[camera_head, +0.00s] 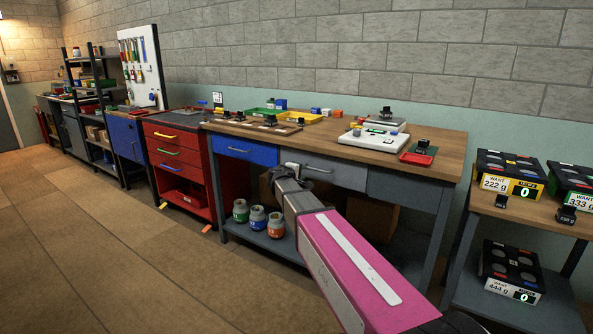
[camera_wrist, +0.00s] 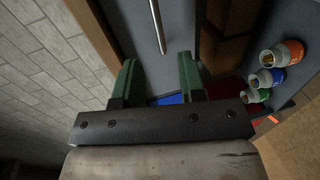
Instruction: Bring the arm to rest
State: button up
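My arm, with a pink and grey link, reaches from the lower right of the head view toward the front of the workbench (camera_head: 440,145). My gripper (camera_head: 284,172) is at its far end, in front of the bench's drawers. In the wrist view my gripper (camera_wrist: 157,72) shows two green fingers set well apart, with nothing held between them. The grey drawer (camera_head: 345,174) with its bar handle (camera_wrist: 157,25) lies beyond the fingertips. I cannot tell how far apart they are.
A blue drawer (camera_head: 245,149) is left of the grey one. Several jars (camera_head: 257,218) stand on the bench's lower shelf. A scale (camera_head: 374,136) and trays are on the top. A side table (camera_head: 528,208) with black boxes is at right. The floor (camera_head: 110,235) at left is clear.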

jog(key=s+d+f+m+g+y, duration=0.1)
jog(key=s+d+f+m+g, duration=0.3)
jog(key=s+d+f, duration=0.45)
jog(key=s+f+m+g+y, duration=0.2)
jog(key=s+f, duration=0.3)
jog(key=s, duration=0.4)
jog(key=s+f+m+g+y, duration=0.2)
jog(key=s+f, duration=0.3)
jog(key=s, duration=0.4)
jog(key=s+f+m+g+y, duration=0.2)
jog(key=s+f+g+y, duration=0.2)
jog(key=s, duration=0.5)
jog(key=shift+s+a+f+y, duration=0.2)
jog(key=shift+a+f+y, duration=0.1)
jog(key=shift+f, duration=0.45)
